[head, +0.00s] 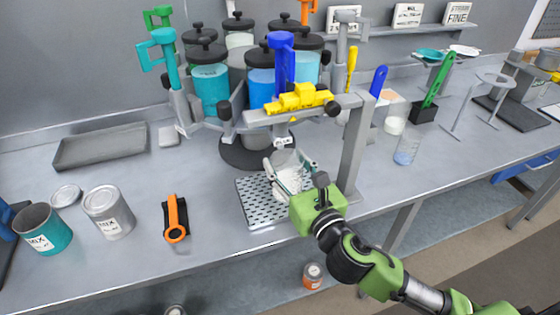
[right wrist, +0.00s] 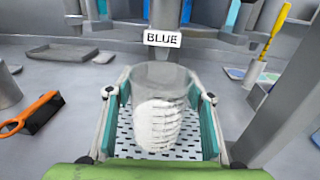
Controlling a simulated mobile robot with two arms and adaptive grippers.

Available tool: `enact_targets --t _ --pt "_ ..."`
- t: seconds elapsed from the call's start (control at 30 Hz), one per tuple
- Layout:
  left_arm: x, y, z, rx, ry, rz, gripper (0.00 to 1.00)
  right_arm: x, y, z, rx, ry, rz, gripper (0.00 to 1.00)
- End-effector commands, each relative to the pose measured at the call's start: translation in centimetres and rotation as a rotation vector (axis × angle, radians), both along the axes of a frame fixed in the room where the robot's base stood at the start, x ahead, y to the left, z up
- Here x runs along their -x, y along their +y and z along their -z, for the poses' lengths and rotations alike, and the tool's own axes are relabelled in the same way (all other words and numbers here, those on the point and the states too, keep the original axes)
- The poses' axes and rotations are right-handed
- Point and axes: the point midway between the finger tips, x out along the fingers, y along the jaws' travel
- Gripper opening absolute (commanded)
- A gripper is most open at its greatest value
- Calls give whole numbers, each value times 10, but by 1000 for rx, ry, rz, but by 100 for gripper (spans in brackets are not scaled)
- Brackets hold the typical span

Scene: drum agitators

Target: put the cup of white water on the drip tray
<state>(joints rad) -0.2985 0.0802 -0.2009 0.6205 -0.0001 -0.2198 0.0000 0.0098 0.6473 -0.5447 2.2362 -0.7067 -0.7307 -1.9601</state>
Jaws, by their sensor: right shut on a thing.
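The cup of white water (head: 287,158) is a clear cup with white contents. It is held upright over the perforated drip tray (head: 251,212), below the dispenser. My right gripper (head: 290,168) is shut around the cup from the front. In the right wrist view, the cup (right wrist: 160,108) stands between the two teal-padded fingers, with the drip tray (right wrist: 125,140) showing around and below it. I cannot tell whether the cup's base touches the tray. My left gripper is not in view.
The dispenser's grey post (head: 354,158) stands close on the right, with a BLUE label (right wrist: 162,38) behind the cup. An orange-handled tool (head: 175,218) and cans (head: 109,212) lie left. A cup of blue liquid (head: 407,150) stands right. The bench between tray and tool is clear.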

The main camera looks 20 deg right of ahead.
Motion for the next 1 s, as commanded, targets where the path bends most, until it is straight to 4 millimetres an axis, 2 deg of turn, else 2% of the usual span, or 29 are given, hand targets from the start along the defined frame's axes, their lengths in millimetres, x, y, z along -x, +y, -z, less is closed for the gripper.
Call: enact_targets --t 0.03,0.1,0.27,0.57,1.0 --pt "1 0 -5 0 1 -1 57 -12 1 -4 -2 -3 2 23" --pt "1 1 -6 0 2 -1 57 -24 3 -3 -2 -3 1 23" --pt "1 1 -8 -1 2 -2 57 -38 5 -1 -1 -1 -1 23" --pt "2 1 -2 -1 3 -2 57 -38 5 33 -2 2 1 23" --pt "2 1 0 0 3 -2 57 -38 5 39 0 -1 -1 23"
